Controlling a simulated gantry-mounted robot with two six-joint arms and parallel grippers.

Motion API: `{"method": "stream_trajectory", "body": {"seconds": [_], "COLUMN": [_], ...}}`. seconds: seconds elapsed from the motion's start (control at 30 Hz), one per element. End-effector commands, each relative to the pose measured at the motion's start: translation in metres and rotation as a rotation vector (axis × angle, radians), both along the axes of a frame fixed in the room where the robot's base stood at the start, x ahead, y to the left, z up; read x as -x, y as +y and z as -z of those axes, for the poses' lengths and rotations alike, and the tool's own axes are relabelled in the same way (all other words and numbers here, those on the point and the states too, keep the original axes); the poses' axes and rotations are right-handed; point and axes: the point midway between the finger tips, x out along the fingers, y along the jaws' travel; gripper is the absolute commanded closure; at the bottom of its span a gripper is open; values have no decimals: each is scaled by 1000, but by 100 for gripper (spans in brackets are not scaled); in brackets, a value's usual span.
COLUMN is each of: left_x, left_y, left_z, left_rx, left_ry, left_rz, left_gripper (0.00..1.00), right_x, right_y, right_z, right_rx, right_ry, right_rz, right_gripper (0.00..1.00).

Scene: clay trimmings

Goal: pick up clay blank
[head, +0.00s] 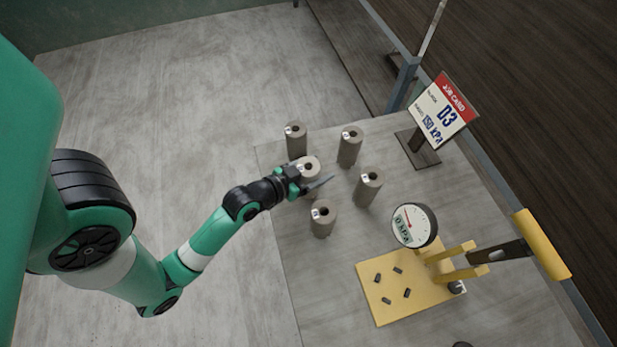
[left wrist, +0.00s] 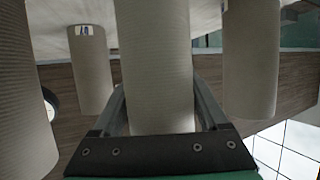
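Several grey clay blanks, upright hollow cylinders with small labels, stand on the table in the head view: at the back left (head: 296,143), back right (head: 350,148), right (head: 367,189) and front (head: 322,220), with one in the middle (head: 309,166). My left gripper (head: 316,186) is at the middle blank and partly hides it. In the left wrist view a blank (left wrist: 156,65) stands between the two spread fingers (left wrist: 162,112). A narrow gap seems to show beside it, so the gripper looks open around it. My right gripper is not in view.
A yellow press (head: 385,300) with a lever and a gauge (head: 414,225) reading 0 kPa stands at the front right. A job card (head: 443,109) showing D3 and 150 kPa stands at the back right. Neighbouring blanks (left wrist: 90,70) stand close around the gripper.

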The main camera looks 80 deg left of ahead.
Motion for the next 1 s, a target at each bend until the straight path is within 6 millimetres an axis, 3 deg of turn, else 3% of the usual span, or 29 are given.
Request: {"method": "stream_trajectory", "body": {"seconds": [0.07, 0.4, 0.8, 1.0], "left_x": [0, 0, 0, -1], "left_y": [0, 0, 0, 0], "left_z": [0, 0, -3, -21], "left_rx": [0, -1, -3, -4], "left_ry": [0, 0, -4, -6], "left_rz": [0, 0, 0, 0], "left_gripper": [40, 100, 100, 100], "right_x": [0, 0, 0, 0], "right_y": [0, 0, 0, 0], "right_z": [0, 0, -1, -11], "right_rx": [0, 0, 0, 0], "right_ry": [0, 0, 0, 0], "right_rz": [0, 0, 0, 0], "right_gripper": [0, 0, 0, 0]}}
